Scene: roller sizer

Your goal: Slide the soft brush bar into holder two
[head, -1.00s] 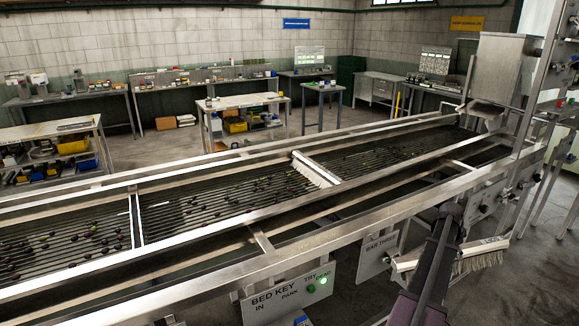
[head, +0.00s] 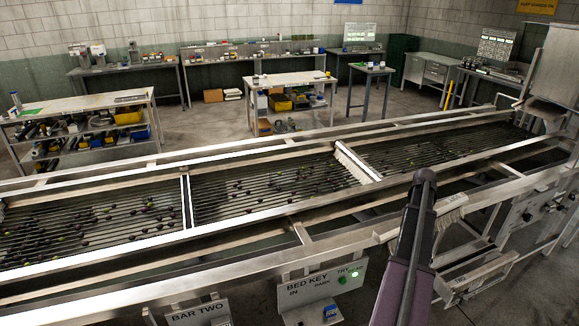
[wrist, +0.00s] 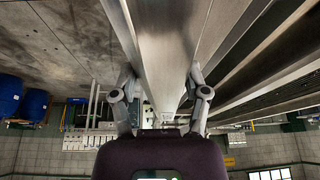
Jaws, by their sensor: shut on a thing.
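The soft brush bar (head: 452,212), a pale metal bar with light bristles beneath, is in the head view, behind and on both sides of my arm's end. My gripper (wrist: 161,98) is shut on it; the arm hides the grip in the head view. The bar is tilted, its right end higher in the picture, near the machine's front rail. In the wrist view, broad pale metal (wrist: 165,45) lies between the two fingers; I cannot tell how much of it is the bar. The BAR TWO sign (head: 198,314) is at the bottom left; holder two itself is not clearly distinguishable.
The roller bed (head: 130,215) carries scattered dark and green fruit. Another brush bar (head: 356,163) lies across it. The front rail (head: 230,255) runs along my side. The BED KEY panel (head: 325,285) with a green light stands below it. A metal frame (head: 478,275) is right of my arm.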

